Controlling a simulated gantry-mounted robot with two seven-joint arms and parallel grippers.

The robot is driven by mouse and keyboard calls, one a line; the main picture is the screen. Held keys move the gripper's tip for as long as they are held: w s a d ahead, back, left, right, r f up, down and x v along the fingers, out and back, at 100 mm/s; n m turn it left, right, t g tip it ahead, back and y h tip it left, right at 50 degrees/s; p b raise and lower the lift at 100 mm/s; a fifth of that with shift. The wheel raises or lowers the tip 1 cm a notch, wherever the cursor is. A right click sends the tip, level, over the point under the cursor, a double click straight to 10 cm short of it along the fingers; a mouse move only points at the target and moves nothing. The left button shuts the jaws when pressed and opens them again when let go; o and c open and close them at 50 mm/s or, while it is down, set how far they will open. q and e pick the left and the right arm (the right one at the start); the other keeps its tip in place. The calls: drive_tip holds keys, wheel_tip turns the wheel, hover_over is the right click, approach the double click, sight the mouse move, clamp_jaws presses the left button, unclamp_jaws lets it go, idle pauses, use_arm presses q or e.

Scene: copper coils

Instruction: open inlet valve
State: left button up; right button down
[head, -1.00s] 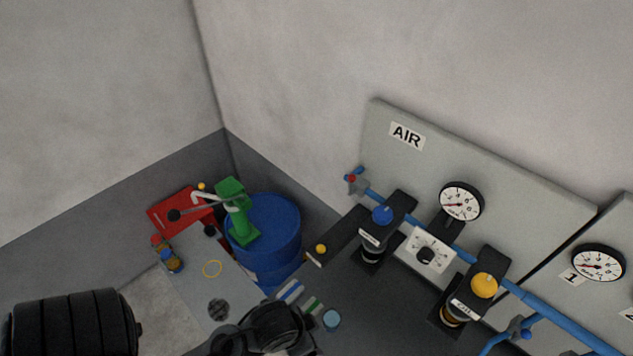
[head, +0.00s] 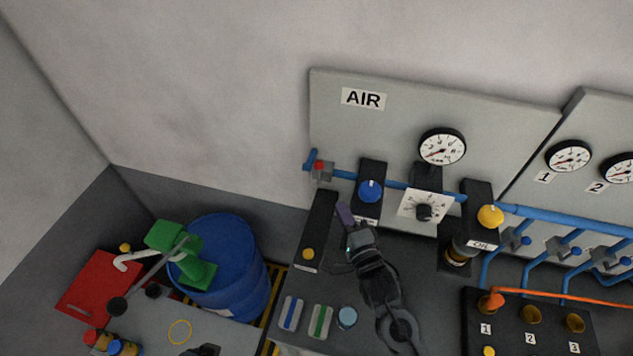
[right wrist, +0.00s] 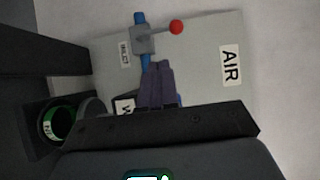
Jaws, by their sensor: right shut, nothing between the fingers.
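The inlet valve (head: 322,171) is a small grey block with a red-knobbed handle on the blue pipe, at the left end of the AIR panel in the head view. In the right wrist view the inlet valve (right wrist: 146,41) stands beside an INLET label, with its red knob (right wrist: 176,27) out to the right. My right gripper (head: 345,214) is shut and empty, below and right of the valve in the head view. Its purple fingers (right wrist: 158,85) point toward the valve and overlap the pipe below it; contact cannot be told. My left gripper is not identifiable.
A gauge (head: 442,146) and a yellow-knobbed OIL unit (head: 490,217) are further right. A blue drum (head: 235,265) stands at left.

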drive_tip(key=shift+w+a+r, duration=0.1)
drive_tip(key=shift+w+r, duration=0.05)
drive_tip(key=shift+r, duration=0.15)
drive_tip(key=shift+w, duration=0.1)
drive_tip(key=p+x, duration=0.2)
drive_tip(key=x, duration=0.8)
idle(0.5)
